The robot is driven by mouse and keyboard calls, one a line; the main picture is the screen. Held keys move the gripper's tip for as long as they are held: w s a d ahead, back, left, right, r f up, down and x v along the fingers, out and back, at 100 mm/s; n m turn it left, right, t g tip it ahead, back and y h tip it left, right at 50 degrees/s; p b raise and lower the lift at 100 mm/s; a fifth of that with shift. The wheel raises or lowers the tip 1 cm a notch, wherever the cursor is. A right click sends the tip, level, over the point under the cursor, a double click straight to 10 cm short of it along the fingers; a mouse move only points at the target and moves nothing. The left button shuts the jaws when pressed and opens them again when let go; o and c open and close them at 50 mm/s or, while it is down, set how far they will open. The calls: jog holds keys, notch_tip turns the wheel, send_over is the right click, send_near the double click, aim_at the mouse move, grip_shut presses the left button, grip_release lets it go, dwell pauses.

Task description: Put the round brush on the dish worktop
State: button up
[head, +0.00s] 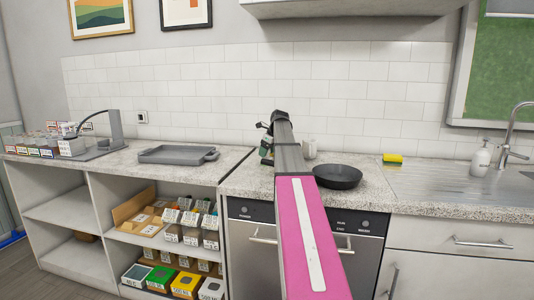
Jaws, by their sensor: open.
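I cannot make out the round brush in the head view. The speckled grey worktop (243,184) over the dishwasher runs right towards the sink. My arm reaches forward over it. My gripper (266,135) is at the far end of the arm, near the tiled wall, small and partly hidden by my own arm. It is open, and I see nothing clearly held in it. A small dark and green item (266,155) stands just below it, partly covered, too small to identify.
A black pan (337,176) and a pale cup (309,149) stand right of my arm. A yellow sponge (393,159) and a soap dispenser (481,159) are near the sink. A grey tray (178,154) lies on the left counter, above shelves of boxed goods.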

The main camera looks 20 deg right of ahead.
jog(key=v, duration=1.1)
jog(key=shift+r, duration=0.4)
